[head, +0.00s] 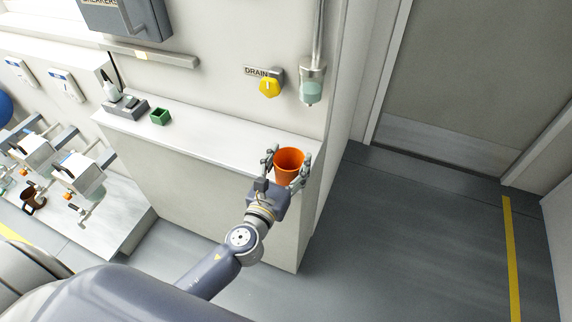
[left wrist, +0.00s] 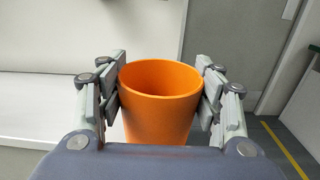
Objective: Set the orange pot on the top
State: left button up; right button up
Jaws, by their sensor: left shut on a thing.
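The orange pot (head: 289,164) is an open, tapered cup and stands upright at the right end of the white top (head: 215,133). My left gripper (head: 286,170) is shut on the pot, with one finger on each side. The left wrist view shows the orange pot (left wrist: 160,100) between the pads of my left gripper (left wrist: 162,95), its rim level and its inside empty. The pot's lower part is hidden by the gripper's body. I cannot tell if its base touches the top. My right gripper is not in view.
A small green pot (head: 160,117) and a grey tray with a bottle (head: 126,108) stand at the top's left end. A yellow drain knob (head: 269,87) and a hanging cylinder (head: 311,88) are on the wall behind. The middle of the top is clear.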

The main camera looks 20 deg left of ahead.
aim_at(294, 153)
pick_arm(q)
jog(key=shift+w+d+f, duration=0.1)
jog(key=shift+w+f, duration=0.05)
jog(key=shift+w, duration=1.25)
jog(key=shift+w+f, duration=0.15)
jog(key=shift+w, duration=1.2)
jog(key=shift+w+d+f, duration=0.1)
jog(key=shift+w+f, duration=0.05)
jog(key=shift+w, duration=3.35)
jog(key=shift+f+b, duration=0.4)
jog(key=shift+b, duration=0.15)
jog(key=o, duration=1.2)
jog(key=shift+c, duration=0.2)
jog(key=shift+s, duration=0.15)
